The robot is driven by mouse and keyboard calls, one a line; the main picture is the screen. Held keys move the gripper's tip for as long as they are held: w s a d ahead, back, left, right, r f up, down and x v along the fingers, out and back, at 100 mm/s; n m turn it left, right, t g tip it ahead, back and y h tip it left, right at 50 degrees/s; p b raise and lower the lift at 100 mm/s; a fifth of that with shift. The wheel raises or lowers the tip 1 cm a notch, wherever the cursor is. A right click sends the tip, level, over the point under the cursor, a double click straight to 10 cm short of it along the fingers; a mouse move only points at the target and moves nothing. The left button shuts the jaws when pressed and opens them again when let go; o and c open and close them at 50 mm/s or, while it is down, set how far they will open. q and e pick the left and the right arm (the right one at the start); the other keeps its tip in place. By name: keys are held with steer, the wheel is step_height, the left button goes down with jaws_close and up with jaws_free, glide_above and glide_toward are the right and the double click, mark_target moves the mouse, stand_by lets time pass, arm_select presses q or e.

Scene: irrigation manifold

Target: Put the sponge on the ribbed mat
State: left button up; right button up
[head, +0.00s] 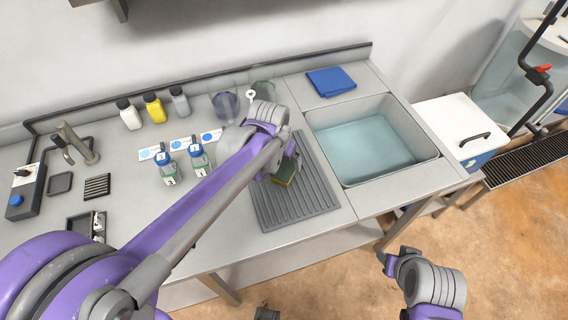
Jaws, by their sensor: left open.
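The sponge (285,180), yellow with a dark green layer, is at the upper middle of the grey ribbed mat (300,205). It appears to rest on the ribs, tilted or on edge; the contact underneath is hard to see. My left gripper (290,164) is right above and beside the sponge, with its jaws open. The gripper and wrist hide part of the sponge and the mat's upper left. My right gripper (393,260) is low at the right, in front of the counter and away from the mat. Its jaw opening is unclear.
A sink basin (370,140) with water lies right of the mat, with a folded blue cloth (331,81) behind. Blue-capped bottles (168,167) stand left of my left arm. Clear vessels (226,105) stand behind it. A white cooler (460,125) is beyond the sink.

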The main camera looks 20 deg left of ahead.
arm_select(q)
steer(key=v, duration=0.7)
steer(key=s+a+f, duration=0.1)
steer(key=s+f, duration=0.1)
steer(key=s, duration=0.3)
steer(key=s+a+f+n+t, duration=0.1)
steer(key=s+f, duration=0.1)
steer(key=s, duration=0.4)
steer(key=s+a+f+n+t, duration=0.1)
steer(key=s+a+f, duration=0.1)
steer(key=s, duration=0.3)
steer(key=shift+s+f+y+p, duration=0.3)
steer(key=shift+s+f, duration=0.1)
steer(key=shift+f, duration=0.05)
